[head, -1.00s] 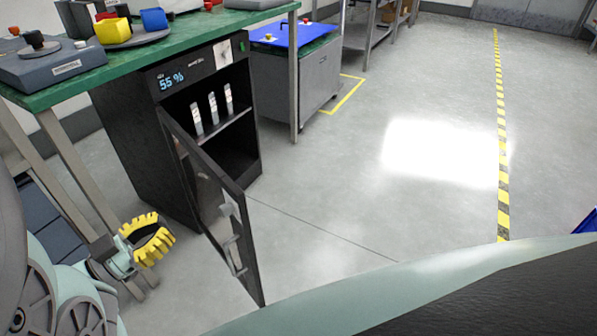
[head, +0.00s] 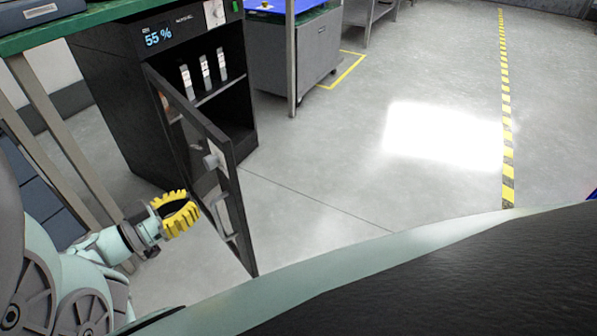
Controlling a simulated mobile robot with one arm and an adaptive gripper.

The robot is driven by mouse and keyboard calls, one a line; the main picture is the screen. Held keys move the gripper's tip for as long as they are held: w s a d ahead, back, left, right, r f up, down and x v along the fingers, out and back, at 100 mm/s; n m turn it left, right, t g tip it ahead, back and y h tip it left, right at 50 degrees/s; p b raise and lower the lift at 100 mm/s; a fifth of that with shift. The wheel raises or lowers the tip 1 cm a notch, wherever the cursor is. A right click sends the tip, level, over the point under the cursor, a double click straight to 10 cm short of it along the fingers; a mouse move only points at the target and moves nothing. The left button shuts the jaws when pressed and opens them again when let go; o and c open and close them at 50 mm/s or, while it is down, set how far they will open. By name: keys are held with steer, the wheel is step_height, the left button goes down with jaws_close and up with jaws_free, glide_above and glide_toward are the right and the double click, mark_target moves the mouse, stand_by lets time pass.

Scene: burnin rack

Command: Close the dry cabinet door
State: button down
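The black dry cabinet (head: 110,95) stands under the green bench, its display reading 55 %. Its door (head: 232,190), a dark frame with a clear pane, is hinged at the left front edge. The door stands wide open, swung out toward me. A pale handle (head: 222,215) shows near its free edge. My gripper (head: 190,206) has yellow ribbed fingers and is low at the left, beside the door's left side in the picture. It holds nothing visible. I cannot tell whether it touches the door or whether its fingertips meet.
Several pale upright items (head: 204,72) stand on the cabinet's inner shelf. The green bench top (head: 60,36) and its legs are above and left of my arm. A grey wheeled cabinet (head: 305,52) stands behind. The floor right of the door is clear up to a yellow-black stripe (head: 507,130).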

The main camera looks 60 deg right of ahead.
mark_target(225, 186)
steer(key=b+x, duration=0.1)
steer(key=x, duration=0.7)
steer(key=shift+d, duration=0.2)
